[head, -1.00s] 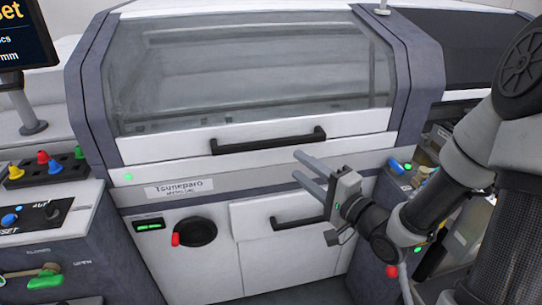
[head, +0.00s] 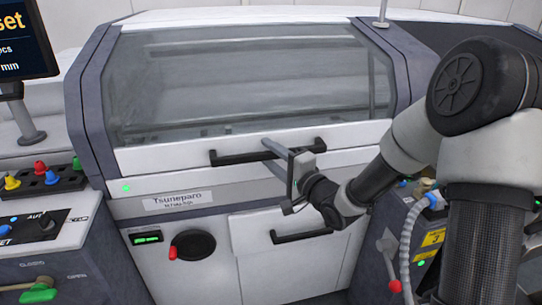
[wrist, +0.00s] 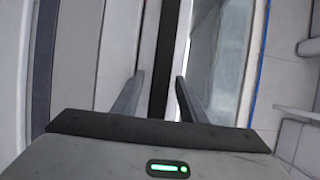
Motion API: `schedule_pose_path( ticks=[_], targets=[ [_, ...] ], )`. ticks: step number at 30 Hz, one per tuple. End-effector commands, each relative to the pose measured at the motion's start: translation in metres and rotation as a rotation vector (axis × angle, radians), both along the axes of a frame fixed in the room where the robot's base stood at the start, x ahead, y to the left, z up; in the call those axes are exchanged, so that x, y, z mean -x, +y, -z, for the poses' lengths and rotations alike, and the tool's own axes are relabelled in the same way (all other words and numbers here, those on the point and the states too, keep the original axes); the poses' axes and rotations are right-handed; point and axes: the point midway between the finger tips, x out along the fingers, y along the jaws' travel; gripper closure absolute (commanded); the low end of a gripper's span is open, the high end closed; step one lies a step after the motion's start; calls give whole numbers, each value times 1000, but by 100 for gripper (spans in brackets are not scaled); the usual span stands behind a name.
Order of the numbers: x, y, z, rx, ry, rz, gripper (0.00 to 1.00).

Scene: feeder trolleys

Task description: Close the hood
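The hood (head: 250,85) of the grey and white machine has a large clear window, a white lower edge and a black bar handle (head: 235,158). It looks lowered, but I cannot tell whether it is fully shut. My gripper (head: 270,148) is at the middle of the handle, fingers pointing at the machine. In the wrist view, the handle (wrist: 162,60) runs upright between the two spread fingers of my gripper (wrist: 156,88). The fingers are apart, with a clear gap on the left side of the bar. I cannot tell how deep the bar sits between them.
Below the hood are a drawer-like panel with a second black handle (head: 302,236) and a round black knob (head: 192,245) with a red tip. A monitor (head: 25,45) and a control box (head: 40,235) stand at the left. A grey unit (head: 415,235) is close on the right.

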Motion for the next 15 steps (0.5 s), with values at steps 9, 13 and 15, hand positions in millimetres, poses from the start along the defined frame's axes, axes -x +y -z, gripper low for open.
schedule_pose_path(
  ticks=[9, 13, 15],
  targets=[
    [0, 0, 0, 0, 0, 0, 100],
    [0, -1, 0, 1, -1, 0, 100],
    [1, -1, -3, 1, 2, 0, 100]
  ],
)
